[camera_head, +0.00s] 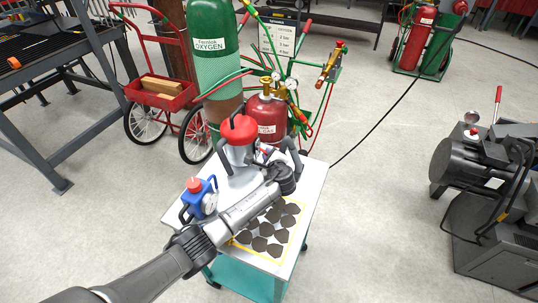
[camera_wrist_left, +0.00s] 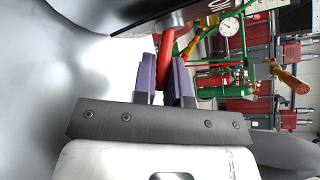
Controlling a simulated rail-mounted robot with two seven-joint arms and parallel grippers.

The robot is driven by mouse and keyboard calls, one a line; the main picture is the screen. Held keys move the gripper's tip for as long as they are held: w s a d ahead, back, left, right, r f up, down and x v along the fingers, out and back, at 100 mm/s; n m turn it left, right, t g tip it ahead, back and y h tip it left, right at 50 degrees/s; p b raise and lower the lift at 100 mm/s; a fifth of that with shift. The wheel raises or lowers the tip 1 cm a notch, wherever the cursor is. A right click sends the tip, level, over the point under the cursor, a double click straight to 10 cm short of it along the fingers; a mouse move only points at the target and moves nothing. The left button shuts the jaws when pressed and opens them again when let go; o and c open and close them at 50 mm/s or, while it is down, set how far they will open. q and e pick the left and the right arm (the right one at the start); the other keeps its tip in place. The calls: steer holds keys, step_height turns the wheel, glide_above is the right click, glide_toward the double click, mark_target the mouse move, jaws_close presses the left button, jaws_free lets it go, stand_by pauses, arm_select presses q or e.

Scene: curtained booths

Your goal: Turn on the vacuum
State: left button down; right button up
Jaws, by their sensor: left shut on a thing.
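A silver device with a red top (camera_head: 239,130) stands on the small white-topped cart (camera_head: 313,190). A blue device with a red knob (camera_head: 194,186) and a small gauge stands beside it; I cannot tell which is the vacuum. My left gripper (camera_head: 268,154) is close against the silver device's right side, partly hidden by my wrist. In the left wrist view its purple fingers (camera_wrist_left: 172,75) are shut on a red handle (camera_wrist_left: 167,44) below a dark body (camera_wrist_left: 140,12). My right gripper is not in view.
Dark flat pieces (camera_head: 267,229) lie inside a yellow outline on the cart. A green oxygen cylinder (camera_head: 210,45) and red cylinder (camera_head: 266,117) stand close behind it. A grey machine (camera_head: 490,180) stands right, across clear floor. A dark metal bench (camera_head: 50,50) is left.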

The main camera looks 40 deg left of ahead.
arm_select(q)
step_height(320, 180, up, 4)
steer(key=n+h+p, duration=0.4)
steer(key=h+p, duration=0.1)
steer(key=p, duration=0.9)
steer(key=shift+d+f+h, duration=0.1)
steer(key=shift+f+h, duration=0.05)
steer(key=shift+h, duration=0.25)
steer(key=shift+n+h+p, duration=0.5)
steer(key=shift+h+p, duration=0.2)
steer(key=shift+p, duration=0.25)
steer(key=c, duration=1.2)
jaws_free()
steer(key=shift+o, duration=0.2)
steer(key=shift+s, duration=0.1)
